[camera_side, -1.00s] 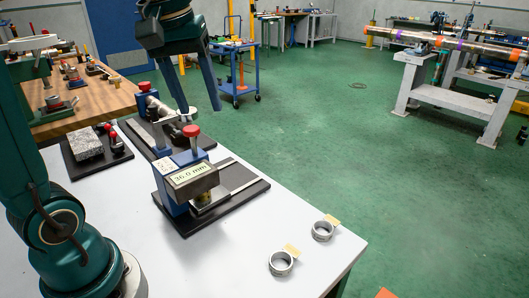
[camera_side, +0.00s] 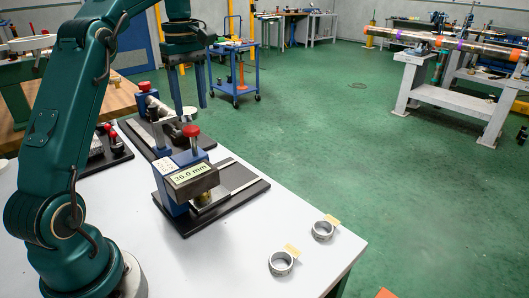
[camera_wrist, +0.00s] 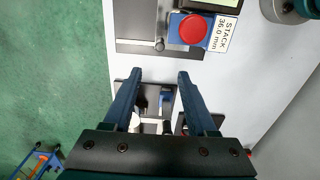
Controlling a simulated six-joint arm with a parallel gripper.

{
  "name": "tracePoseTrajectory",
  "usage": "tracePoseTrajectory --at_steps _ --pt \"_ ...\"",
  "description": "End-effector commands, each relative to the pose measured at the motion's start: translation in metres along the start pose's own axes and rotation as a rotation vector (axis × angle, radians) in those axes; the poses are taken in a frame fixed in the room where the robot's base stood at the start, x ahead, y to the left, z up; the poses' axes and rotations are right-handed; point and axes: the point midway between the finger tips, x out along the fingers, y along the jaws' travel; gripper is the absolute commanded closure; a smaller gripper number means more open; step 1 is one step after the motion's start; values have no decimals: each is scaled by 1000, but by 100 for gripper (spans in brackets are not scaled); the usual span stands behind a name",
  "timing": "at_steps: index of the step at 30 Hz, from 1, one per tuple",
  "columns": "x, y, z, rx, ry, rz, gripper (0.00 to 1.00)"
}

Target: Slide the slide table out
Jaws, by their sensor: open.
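The slide table cannot be told for certain. My gripper (camera_side: 190,108) points down above this rear fixture, fingers apart and empty. In the wrist view my gripper (camera_wrist: 160,74) frames the rear fixture's dark base (camera_wrist: 125,88) between its fingers. Contact cannot be seen.
A red knob (camera_side: 191,131) tops the gauge stand; its label shows in the wrist view (camera_wrist: 219,35). Two metal rings (camera_side: 281,263) (camera_side: 322,230) lie on the white table (camera_side: 250,240). Another dark-based stand (camera_side: 118,146) is partly behind my arm.

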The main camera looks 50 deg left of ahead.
Motion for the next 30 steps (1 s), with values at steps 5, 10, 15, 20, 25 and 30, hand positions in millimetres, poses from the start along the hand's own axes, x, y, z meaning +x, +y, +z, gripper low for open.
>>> tracePoseTrajectory --at_steps 5,10,15,20,25,30 --pt "11 0 1 2 -1 -1 43" --pt "25 -1 1 3 -2 -3 43" --pt "50 -2 2 4 -4 -5 43" --pt "87 -2 2 4 -4 -6 43" --pt "112 -1 1 4 -2 -2 43" --pt "129 0 1 4 -1 -1 43"
